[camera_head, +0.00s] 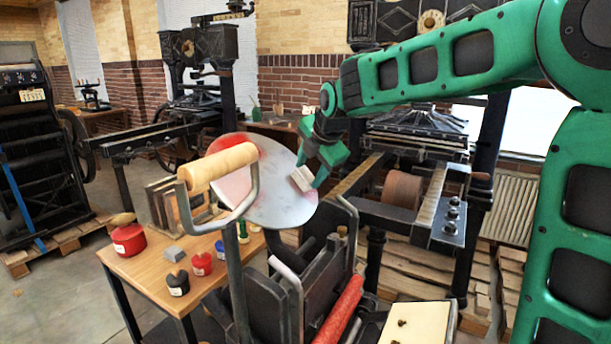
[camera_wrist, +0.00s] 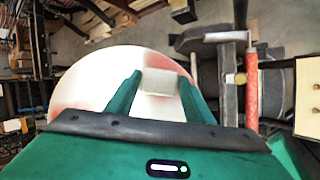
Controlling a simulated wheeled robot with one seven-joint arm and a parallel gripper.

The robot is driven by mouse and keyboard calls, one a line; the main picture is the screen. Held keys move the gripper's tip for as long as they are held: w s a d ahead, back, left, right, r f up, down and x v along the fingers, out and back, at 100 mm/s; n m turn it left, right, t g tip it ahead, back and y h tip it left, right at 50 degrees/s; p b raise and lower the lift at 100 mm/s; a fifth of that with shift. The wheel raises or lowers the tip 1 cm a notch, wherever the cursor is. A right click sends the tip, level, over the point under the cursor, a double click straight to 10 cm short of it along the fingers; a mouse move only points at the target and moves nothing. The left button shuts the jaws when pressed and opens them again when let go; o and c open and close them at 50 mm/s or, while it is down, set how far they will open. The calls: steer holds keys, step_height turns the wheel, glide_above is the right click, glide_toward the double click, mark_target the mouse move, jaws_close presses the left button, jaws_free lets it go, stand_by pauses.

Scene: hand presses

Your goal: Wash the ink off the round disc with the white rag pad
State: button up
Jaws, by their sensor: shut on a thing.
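The round disc (camera_head: 273,196) is a tilted grey plate on the small press, behind its wooden-handled lever. Red ink shows along its upper edge and pinkish smears lie lower down; in the wrist view the disc (camera_wrist: 92,75) has red at its left edge and a pale middle. My gripper (camera_head: 309,178) is at the disc's right edge, shut on the white rag pad (camera_head: 301,178). The pad (camera_wrist: 160,82) sits between the two green fingers in the wrist view, over the disc. I cannot tell whether the pad touches the disc.
The lever's wooden handle (camera_head: 219,167) stands in front of the disc. A red roller (camera_head: 340,310) is at the front of the press. A wooden table (camera_head: 147,275) at left holds ink tins, including a red pot (camera_head: 128,240). A larger press (camera_head: 415,190) stands behind.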

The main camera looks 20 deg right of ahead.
steer(key=shift+s+a+r, duration=0.65)
steer(key=shift+s+a, duration=0.45)
steer(key=shift+a, duration=1.25)
steer(key=shift+s+a+r, duration=0.65)
steer(key=shift+s+a, duration=0.45)
steer(key=shift+a, duration=1.3)
steer(key=shift+s+a+r, duration=0.65)
steer(key=shift+s+a, duration=0.45)
steer(key=shift+a, duration=1.25)
steer(key=shift+s+a+f, duration=0.1)
steer(key=shift+s+a, duration=1.15)
steer(key=shift+w+d, duration=1.25)
steer(key=shift+d, duration=0.1)
steer(key=shift+s, duration=0.1)
